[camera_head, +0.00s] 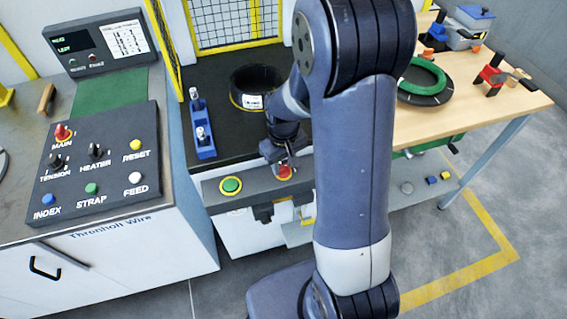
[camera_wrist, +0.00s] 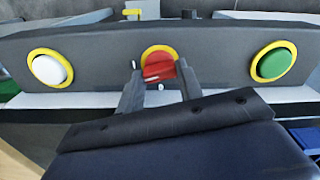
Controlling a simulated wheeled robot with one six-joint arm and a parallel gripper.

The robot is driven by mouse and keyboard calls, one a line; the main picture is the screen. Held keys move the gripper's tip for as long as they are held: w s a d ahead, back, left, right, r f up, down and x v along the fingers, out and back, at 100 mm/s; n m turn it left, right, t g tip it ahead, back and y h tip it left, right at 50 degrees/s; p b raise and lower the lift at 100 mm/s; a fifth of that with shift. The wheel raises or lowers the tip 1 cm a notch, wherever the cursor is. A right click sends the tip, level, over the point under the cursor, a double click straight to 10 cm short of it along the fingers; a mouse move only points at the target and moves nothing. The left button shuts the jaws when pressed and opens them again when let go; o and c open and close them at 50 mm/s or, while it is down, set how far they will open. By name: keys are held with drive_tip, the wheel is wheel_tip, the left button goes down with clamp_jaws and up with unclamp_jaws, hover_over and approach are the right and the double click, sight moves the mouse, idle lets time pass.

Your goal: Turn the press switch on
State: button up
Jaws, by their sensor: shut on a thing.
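The press's front panel (camera_head: 258,187) carries a red knob (camera_head: 285,173) in a yellow ring and a green button (camera_head: 231,185) in a yellow ring. In the wrist view the red knob (camera_wrist: 158,66) sits mid-panel, between a white button (camera_wrist: 48,69) on the left and the green button (camera_wrist: 273,64) on the right. My gripper (camera_wrist: 159,78) has one finger at each side of the red knob and is shut on it. In the head view my gripper (camera_head: 281,158) is at the red knob, and my arm hides the panel's right end.
A control box (camera_head: 95,165) with labelled switches and buttons stands left. Behind the panel are a black coil (camera_head: 254,87) and a blue holder (camera_head: 200,128). A wooden table (camera_head: 470,107) with a green ring (camera_head: 424,74) and tools is at the right.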

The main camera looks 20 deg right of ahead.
sight(284, 167)
drive_tip(key=shift+m, duration=1.5)
drive_tip(key=o, duration=1)
wheel_tip(284, 167, up, 11)
drive_tip(key=shift+f, duration=0.1)
